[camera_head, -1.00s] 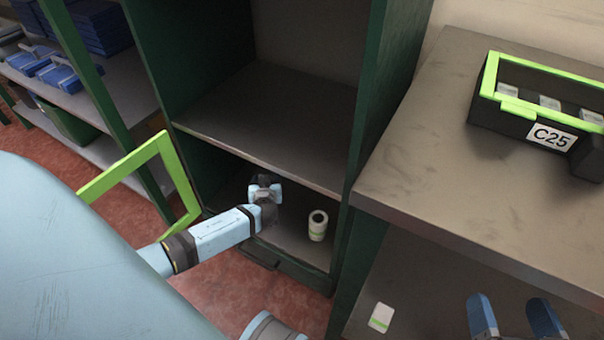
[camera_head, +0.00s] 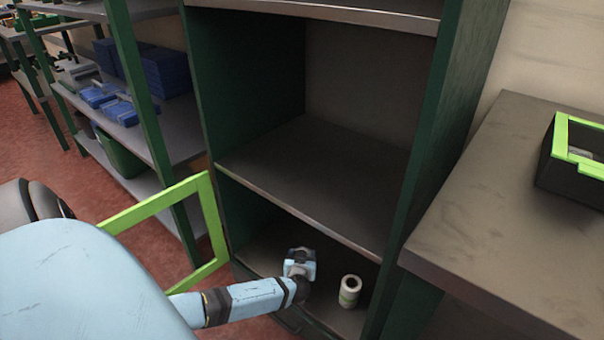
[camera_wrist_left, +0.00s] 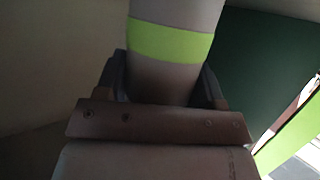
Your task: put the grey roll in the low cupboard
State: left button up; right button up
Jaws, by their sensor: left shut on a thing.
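My left gripper (camera_head: 300,264) reaches into the low cupboard (camera_head: 275,250), under its shelf board. In the left wrist view, my left gripper (camera_wrist_left: 160,90) is shut on a grey roll with a lime band (camera_wrist_left: 172,62). The hand hides this roll in the head view. The lime-framed door (camera_head: 212,222) of the cupboard stands open on the left. My right gripper is not in view.
An empty shelf (camera_head: 310,165) lies above the low compartment. A grey bench (camera_head: 480,190) with a black and lime crate (camera_head: 572,180) stands to the right. A rack with blue boxes (camera_head: 165,72) stands at the left.

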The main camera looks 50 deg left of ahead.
pick_arm(q)
jog(key=o, duration=1)
jog(key=shift+o, duration=0.2)
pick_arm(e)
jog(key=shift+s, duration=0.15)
pick_arm(q)
jog(key=shift+s+d+r, duration=0.1)
jog(key=shift+s+r, duration=0.05)
jog(key=shift+r, duration=0.05)
jog(key=p+v, duration=0.4)
jog(key=v, duration=0.7)
jog(key=shift+s+d+p, duration=0.15)
jog(key=shift+d+p, duration=0.1)
jog(key=shift+p, duration=0.05)
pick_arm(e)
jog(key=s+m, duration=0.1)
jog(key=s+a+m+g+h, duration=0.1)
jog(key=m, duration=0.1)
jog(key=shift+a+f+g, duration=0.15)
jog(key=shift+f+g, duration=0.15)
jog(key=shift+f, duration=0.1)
pick_arm(q)
jog(key=shift+r, duration=0.1)
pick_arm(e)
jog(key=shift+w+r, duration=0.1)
